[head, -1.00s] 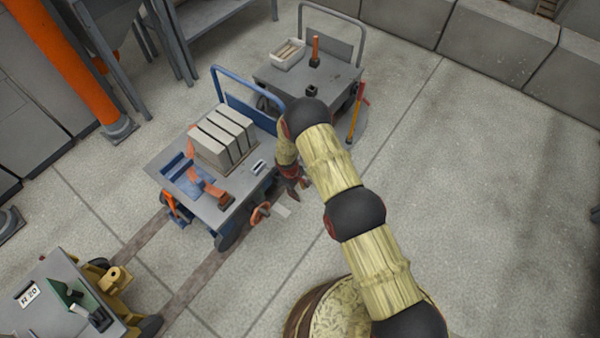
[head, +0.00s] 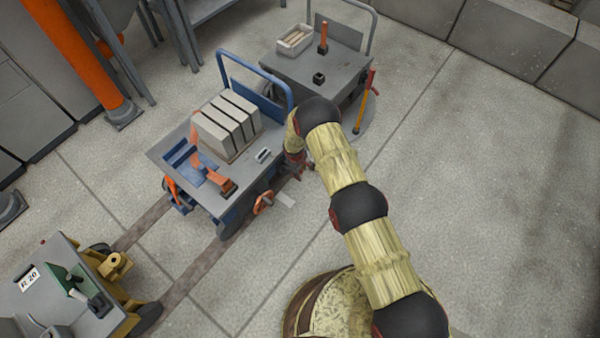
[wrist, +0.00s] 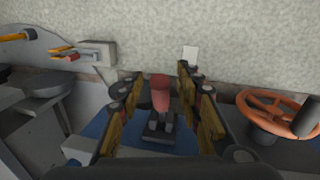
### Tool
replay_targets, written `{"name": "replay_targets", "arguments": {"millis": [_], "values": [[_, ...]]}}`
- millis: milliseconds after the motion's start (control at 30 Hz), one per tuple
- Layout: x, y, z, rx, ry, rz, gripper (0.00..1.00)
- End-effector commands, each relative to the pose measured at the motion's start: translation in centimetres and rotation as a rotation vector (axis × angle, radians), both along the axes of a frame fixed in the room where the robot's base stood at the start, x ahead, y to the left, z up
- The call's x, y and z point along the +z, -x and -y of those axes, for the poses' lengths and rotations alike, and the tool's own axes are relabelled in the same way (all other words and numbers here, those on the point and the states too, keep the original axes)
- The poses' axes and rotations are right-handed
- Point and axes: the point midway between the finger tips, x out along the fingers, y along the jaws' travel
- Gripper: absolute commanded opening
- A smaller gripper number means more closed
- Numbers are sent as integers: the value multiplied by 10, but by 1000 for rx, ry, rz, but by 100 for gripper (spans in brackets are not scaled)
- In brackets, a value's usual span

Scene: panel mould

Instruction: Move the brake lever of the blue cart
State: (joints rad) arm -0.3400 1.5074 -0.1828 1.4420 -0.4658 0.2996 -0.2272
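The blue cart (head: 222,212) stands left of centre in the head view, with grey blocks (head: 228,120) on its grey top. In the wrist view a short lever with a red grip (wrist: 160,92) rises from a dark mount on a blue surface. My gripper (wrist: 160,80) is open, with one finger left and one right of the red grip. I cannot tell whether either finger touches it. In the head view my gripper (head: 300,168) is beside the cart's right side, and my arm hides the lever there.
An orange handwheel (head: 263,203) is on the cart's side, close to my gripper; it also shows in the wrist view (wrist: 278,112). A grey cart (head: 300,72) stands behind, with a red-and-yellow lever (head: 364,102). A yellow cart (head: 70,290) is front left. The floor at right is clear.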

Motion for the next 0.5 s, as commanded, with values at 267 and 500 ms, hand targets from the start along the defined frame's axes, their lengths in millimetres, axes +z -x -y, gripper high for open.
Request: {"name": "replay_targets", "arguments": {"millis": [267,500], "values": [[0,0,0,0,0,0,32],[0,0,0,0,0,0,18]]}}
